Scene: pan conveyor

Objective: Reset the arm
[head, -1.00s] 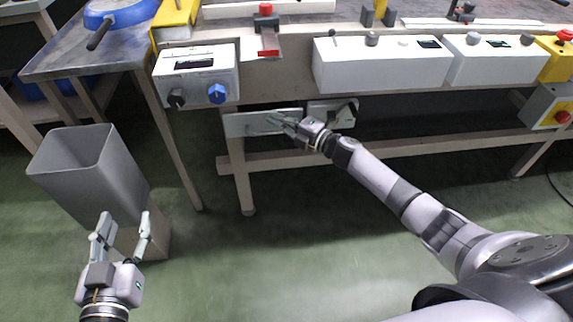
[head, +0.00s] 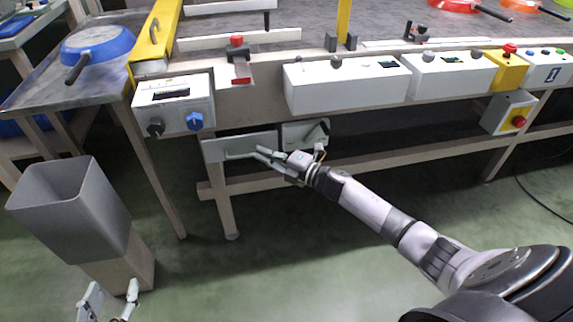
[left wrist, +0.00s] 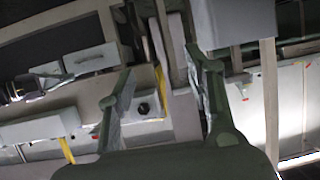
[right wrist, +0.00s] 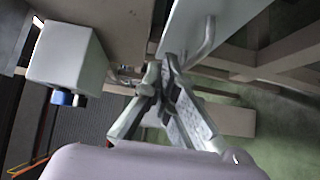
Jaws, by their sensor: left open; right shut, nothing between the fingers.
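My left gripper (head: 110,297) is at the bottom left of the head view, cut off by the lower edge, in front of the grey bin. In the left wrist view its two fingers (left wrist: 160,95) are spread with nothing between them. My right gripper (head: 270,158) is in front of the grey panels under the conveyor table, its arm reaching in from the lower right. In the right wrist view its fingers (right wrist: 165,85) are closed together and empty, close to a bar handle (right wrist: 205,45). Whether they touch the handle cannot be told.
A grey bin (head: 70,205) stands at left. A side table holds a blue pan (head: 98,45). A control box with a blue knob (head: 195,121) and white boxes (head: 345,85) line the conveyor's front edge. The green floor in front is clear.

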